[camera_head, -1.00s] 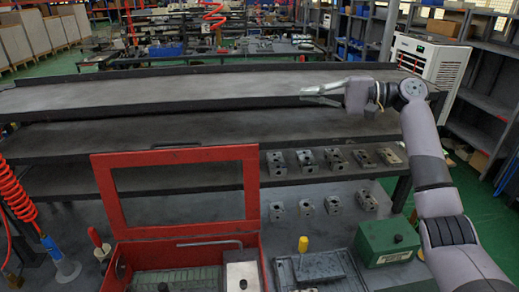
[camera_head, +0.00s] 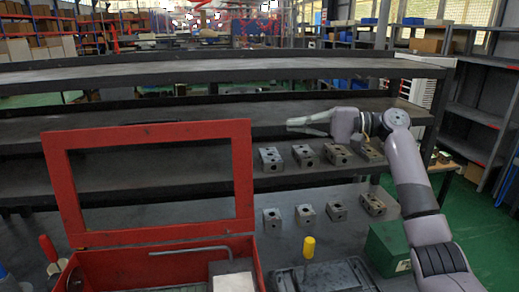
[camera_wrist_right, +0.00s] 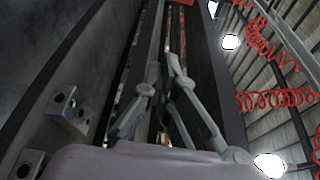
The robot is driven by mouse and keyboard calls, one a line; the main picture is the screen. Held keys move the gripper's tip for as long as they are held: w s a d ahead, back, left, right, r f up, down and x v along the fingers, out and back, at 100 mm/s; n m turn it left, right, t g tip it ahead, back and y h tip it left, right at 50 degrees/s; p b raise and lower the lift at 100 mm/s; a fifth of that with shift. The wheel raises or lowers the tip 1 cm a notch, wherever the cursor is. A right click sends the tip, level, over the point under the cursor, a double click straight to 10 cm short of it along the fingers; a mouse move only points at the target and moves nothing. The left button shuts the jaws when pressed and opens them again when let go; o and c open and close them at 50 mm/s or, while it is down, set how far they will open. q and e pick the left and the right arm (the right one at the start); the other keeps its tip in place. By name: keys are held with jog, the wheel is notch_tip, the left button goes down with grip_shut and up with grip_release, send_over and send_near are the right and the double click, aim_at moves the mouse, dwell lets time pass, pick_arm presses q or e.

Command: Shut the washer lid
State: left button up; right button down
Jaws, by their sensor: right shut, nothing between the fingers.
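The washer lid (camera_head: 150,130) is a red frame with a see-through middle. It stands open, roughly upright, at the back of a red box (camera_head: 255,262) in the head view. The box holds an L-shaped grey rod (camera_head: 190,250) and a pale block (camera_head: 232,281). My right gripper (camera_head: 290,124) is shut and empty. It is to the right of the lid's top right corner in the picture, in front of the shelves and apart from the lid. Its fingers also show in the right wrist view (camera_wrist_right: 164,75). My left gripper is not in view.
Several grey valve blocks (camera_head: 304,155) stand in two rows under and beyond my right arm. A green box (camera_head: 388,249) sits near my right arm. Long dark shelves (camera_head: 190,108) run behind the lid.

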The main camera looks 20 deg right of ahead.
jog(key=w+a+p, duration=0.1)
jog(key=a+p, duration=0.3)
jog(key=a, duration=0.5)
jog(key=shift+a, duration=0.25)
dwell(0.4)
